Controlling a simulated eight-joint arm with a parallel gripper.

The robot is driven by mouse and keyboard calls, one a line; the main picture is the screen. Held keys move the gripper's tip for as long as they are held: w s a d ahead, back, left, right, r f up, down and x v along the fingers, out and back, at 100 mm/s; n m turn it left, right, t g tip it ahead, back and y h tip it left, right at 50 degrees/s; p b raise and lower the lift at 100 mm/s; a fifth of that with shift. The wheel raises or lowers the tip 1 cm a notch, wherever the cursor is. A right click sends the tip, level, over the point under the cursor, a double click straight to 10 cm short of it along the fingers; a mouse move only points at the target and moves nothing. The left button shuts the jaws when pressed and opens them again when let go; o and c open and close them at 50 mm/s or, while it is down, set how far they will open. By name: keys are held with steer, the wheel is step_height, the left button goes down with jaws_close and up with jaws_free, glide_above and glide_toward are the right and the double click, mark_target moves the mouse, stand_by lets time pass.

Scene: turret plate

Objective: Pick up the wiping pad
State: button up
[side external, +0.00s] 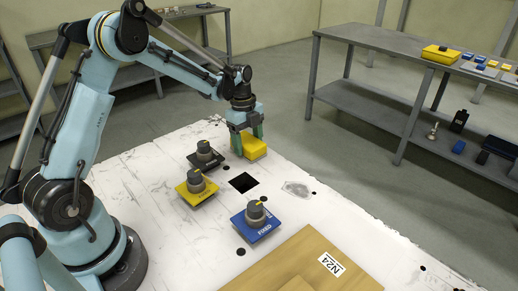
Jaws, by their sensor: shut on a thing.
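The wiping pad looks to be the yellow block (254,148) near the far edge of the white plate (330,222). My gripper (247,136) points down over it and is shut on it, with greenish fingers on either side. Part of the block is hidden behind the near finger. I cannot tell whether the block touches the plate or is slightly above it.
Black (204,156), yellow (197,187) and blue (256,221) knob blocks stand near a dark square hole (243,182). A grey smudge (297,188) lies right of the hole. A wooden board marked N24 (300,268) is in front. A grey bench (400,51) stands behind right.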

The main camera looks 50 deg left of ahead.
mark_target(250, 142)
steer(key=shift+r, duration=0.45)
steer(key=r, duration=0.3)
steer(key=shift+s+d+r, duration=0.1)
steer(key=shift+d+r, duration=0.15)
steer(key=shift+r, duration=0.1)
steer(key=s+d+r, duration=0.3)
steer(key=d+r, duration=0.3)
steer(key=d, duration=0.4)
steer(key=shift+s+d+r, duration=0.2)
steer(key=shift+d+r, duration=0.05)
steer(key=shift+d, duration=0.05)
